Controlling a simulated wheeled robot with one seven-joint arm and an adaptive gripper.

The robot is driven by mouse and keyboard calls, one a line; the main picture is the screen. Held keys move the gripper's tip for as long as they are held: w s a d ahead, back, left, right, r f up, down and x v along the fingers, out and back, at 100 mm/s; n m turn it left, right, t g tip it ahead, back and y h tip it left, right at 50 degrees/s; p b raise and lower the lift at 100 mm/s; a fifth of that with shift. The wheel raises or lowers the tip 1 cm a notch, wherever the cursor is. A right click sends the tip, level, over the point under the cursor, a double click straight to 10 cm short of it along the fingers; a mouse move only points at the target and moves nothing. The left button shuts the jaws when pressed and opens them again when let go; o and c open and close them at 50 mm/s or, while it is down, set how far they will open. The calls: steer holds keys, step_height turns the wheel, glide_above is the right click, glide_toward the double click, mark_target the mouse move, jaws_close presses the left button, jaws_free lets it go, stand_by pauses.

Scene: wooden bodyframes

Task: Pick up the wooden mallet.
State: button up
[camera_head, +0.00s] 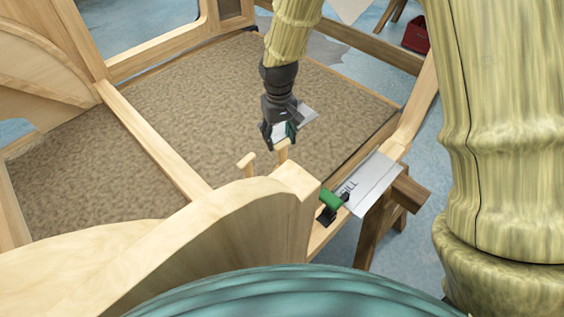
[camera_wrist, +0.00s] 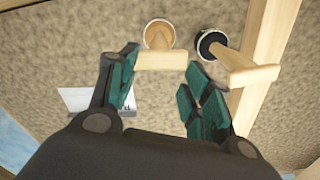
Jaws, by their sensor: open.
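Two upright wooden pieces with handle-like bars stand near the front corner of the carpeted panel. One (camera_head: 282,149) is right under my gripper (camera_head: 281,135), the other (camera_head: 246,163) a little to the left. In the wrist view one piece has a tan round part (camera_wrist: 158,34) and a pale bar (camera_wrist: 161,61) just beyond and between my open fingertips (camera_wrist: 160,72). The other has a black round part (camera_wrist: 211,43) and a pale bar (camera_wrist: 250,75) at right, close to the right finger. The tan one looks like the wooden mallet. My gripper holds nothing; contact is not clear.
A curved wooden frame (camera_head: 215,215) stands in front of the pieces. A grey card or sheet (camera_head: 370,182) and a green-handled tool (camera_head: 330,199) lie on the rail at right. The brown carpeted panel (camera_head: 190,100) is mostly clear behind.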

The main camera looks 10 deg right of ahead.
mark_target(283, 161)
steer(key=f, duration=0.4)
steer(key=shift+s+d+f+p, duration=0.1)
steer(key=shift+d+f+p, duration=0.15)
steer(key=shift+d+p, duration=0.05)
steer(key=shift+s+f+p, duration=0.3)
steer(key=shift+f, duration=0.8)
steer(key=shift+s+f+p, duration=0.25)
steer(key=shift+f+p, duration=0.05)
steer(key=shift+f, duration=1.45)
steer(key=shift+c, duration=0.5)
jaws_close()
